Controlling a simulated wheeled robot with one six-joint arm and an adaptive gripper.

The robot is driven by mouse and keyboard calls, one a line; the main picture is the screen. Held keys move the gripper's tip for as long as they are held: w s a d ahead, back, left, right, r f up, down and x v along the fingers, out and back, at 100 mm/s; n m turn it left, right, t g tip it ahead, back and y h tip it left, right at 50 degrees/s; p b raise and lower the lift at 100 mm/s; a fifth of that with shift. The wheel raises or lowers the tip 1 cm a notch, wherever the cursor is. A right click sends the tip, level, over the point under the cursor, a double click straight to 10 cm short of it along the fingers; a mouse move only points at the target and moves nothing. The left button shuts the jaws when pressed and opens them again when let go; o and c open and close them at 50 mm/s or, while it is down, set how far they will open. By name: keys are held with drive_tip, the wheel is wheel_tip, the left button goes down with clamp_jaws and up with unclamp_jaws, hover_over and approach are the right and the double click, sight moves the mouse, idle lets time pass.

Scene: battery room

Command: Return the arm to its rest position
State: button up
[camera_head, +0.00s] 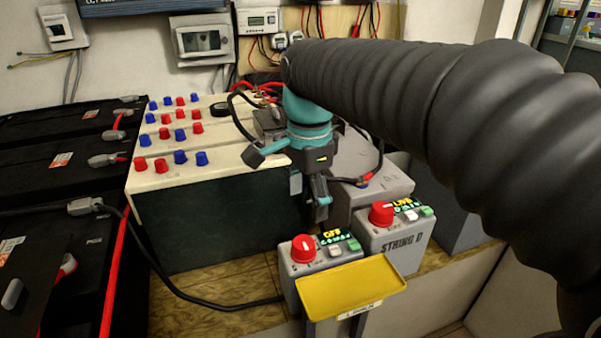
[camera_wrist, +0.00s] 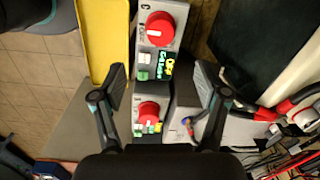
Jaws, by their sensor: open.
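My gripper (camera_head: 317,190) hangs from my dark ribbed arm, pointing down above the gap between the battery block and two grey switch boxes. In the wrist view my gripper (camera_wrist: 165,85) has its two fingers spread wide, with nothing between them but the boxes below. The nearer switch box (camera_head: 322,262) has a red knob (camera_head: 303,248) and a green lit display. The second box, marked STRING D (camera_head: 400,246), has its own red knob (camera_head: 381,213). Both knobs also show in the wrist view, the C box knob (camera_wrist: 160,29) and the other (camera_wrist: 149,112).
A yellow tray (camera_head: 350,288) sticks out in front of the nearer box. A cream-topped battery block (camera_head: 205,170) with red and blue caps stands left of my gripper. Black batteries (camera_head: 45,165) and cables lie further left. Wall meters (camera_head: 203,40) are behind.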

drive_tip(key=f+n, duration=0.1)
drive_tip(key=n, duration=0.3)
drive_tip(key=f+n, duration=0.1)
drive_tip(key=shift+w+a+f+n+t, duration=0.1)
drive_tip(key=shift+w+f+n+t, duration=0.25)
drive_tip(key=shift+n+t, duration=0.05)
drive_tip(key=s+d+f+n+t, duration=0.1)
drive_tip(key=s+d+n, duration=0.1)
drive_tip(key=s, duration=0.1)
drive_tip(key=s+d+f+n+t, duration=0.1)
drive_tip(key=s+d+f+n, duration=0.1)
drive_tip(key=s+d+n, duration=0.1)
drive_tip(key=s+d+f+n+t, duration=0.1)
drive_tip(key=s+d+f+n, duration=0.1)
drive_tip(key=s+d+n, duration=0.1)
drive_tip(key=shift+s, duration=0.25)
drive_tip(key=s+d+m+t, duration=0.1)
drive_tip(key=s+d, duration=0.3)
drive_tip(key=shift+s, duration=0.4)
drive_tip(key=shift+r, duration=0.1)
idle(1.0)
